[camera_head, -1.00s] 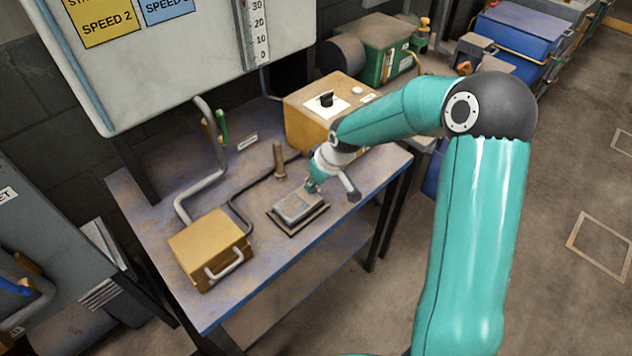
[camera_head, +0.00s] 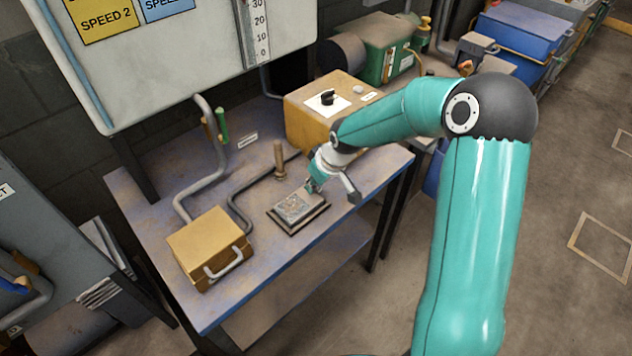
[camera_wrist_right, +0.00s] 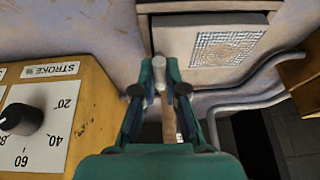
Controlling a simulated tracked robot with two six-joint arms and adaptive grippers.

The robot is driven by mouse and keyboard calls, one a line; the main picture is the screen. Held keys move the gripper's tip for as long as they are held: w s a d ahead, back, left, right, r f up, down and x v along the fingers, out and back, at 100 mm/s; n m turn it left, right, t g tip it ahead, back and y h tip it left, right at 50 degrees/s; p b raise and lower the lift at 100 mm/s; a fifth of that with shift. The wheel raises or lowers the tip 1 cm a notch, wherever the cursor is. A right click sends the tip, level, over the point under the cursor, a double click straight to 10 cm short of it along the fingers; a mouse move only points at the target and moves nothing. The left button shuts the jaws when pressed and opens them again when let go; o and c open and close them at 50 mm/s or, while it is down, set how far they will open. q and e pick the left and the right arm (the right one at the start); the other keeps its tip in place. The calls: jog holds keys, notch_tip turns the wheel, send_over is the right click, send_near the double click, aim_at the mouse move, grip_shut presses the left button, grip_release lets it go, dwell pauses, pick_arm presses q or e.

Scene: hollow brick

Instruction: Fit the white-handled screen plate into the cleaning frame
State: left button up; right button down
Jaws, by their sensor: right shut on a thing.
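The grey screen plate (camera_head: 296,206), with a patterned mesh face, sits low over the dark square cleaning frame (camera_head: 293,231) on the table. The dark rim shows around its near side; I cannot tell whether it is fully seated. In the right wrist view the mesh plate (camera_wrist_right: 262,20) lies beyond the fingers. My right gripper (camera_head: 314,184) is at the plate's back right edge. In the right wrist view the gripper (camera_wrist_right: 159,80) is shut on the plate's pale handle (camera_wrist_right: 158,68), mostly hidden by the fingers. My left gripper is not in view.
A brown post (camera_head: 279,160) stands just behind the plate. A yellow box with a black knob (camera_head: 327,98) is at the back right. A yellow box with a handle (camera_head: 209,246) and bent grey pipes (camera_head: 200,188) are left. The table front (camera_head: 255,290) is clear.

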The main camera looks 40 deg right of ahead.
jog(key=shift+f+b, duration=0.45)
jog(key=shift+f, duration=0.1)
jog(key=c, duration=1.2)
grip_release()
jog(key=shift+o, duration=0.2)
jog(key=v, duration=1.2)
jog(key=shift+w, duration=0.1)
